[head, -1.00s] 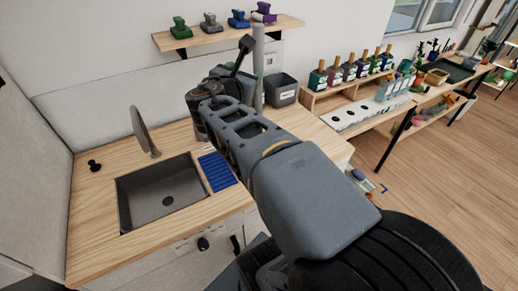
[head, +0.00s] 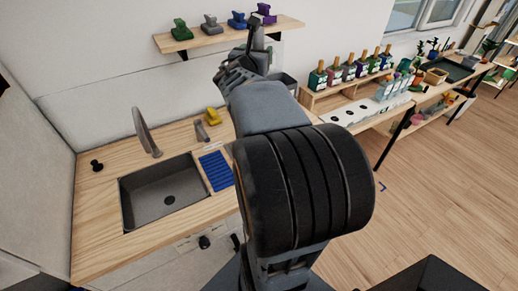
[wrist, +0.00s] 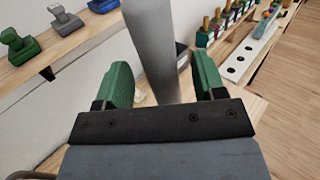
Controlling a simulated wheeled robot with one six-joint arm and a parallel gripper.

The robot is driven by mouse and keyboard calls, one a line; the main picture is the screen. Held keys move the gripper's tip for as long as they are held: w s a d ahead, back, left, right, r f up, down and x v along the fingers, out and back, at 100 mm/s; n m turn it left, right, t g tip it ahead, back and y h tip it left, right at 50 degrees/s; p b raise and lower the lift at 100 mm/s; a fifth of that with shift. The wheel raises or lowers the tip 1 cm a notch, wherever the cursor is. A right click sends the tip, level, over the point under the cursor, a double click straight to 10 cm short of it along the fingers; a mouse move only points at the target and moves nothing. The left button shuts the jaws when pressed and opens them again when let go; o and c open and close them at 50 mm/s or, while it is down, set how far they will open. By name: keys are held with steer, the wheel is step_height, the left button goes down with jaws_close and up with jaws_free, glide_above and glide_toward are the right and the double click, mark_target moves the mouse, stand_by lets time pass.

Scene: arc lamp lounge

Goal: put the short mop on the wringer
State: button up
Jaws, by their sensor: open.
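No thing in view can be told for certain as the short mop. A pale grey post (wrist: 155,50) stands between the two green-padded fingers of my gripper (wrist: 163,82) in the wrist view. The fingers are open, with a gap on either side of the post. In the head view my gripper (head: 250,50) is raised in front of the wall shelf, and my arm hides what lies behind it. A blue ribbed panel (head: 217,171) lies right of the sink; I cannot tell whether it is the wringer.
The sink (head: 165,195) with its curved tap (head: 146,132) is set in the wooden counter (head: 100,215). A yellow object (head: 214,117) and a grey one (head: 201,131) sit behind the panel. The wall shelf (head: 205,37) holds several coloured objects. Bottles (head: 334,75) stand right.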

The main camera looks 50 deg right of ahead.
steer(key=x, duration=0.3)
steer(key=shift+d+p, duration=0.3)
steer(key=shift+p, duration=0.05)
jaws_close()
stand_by(0.4)
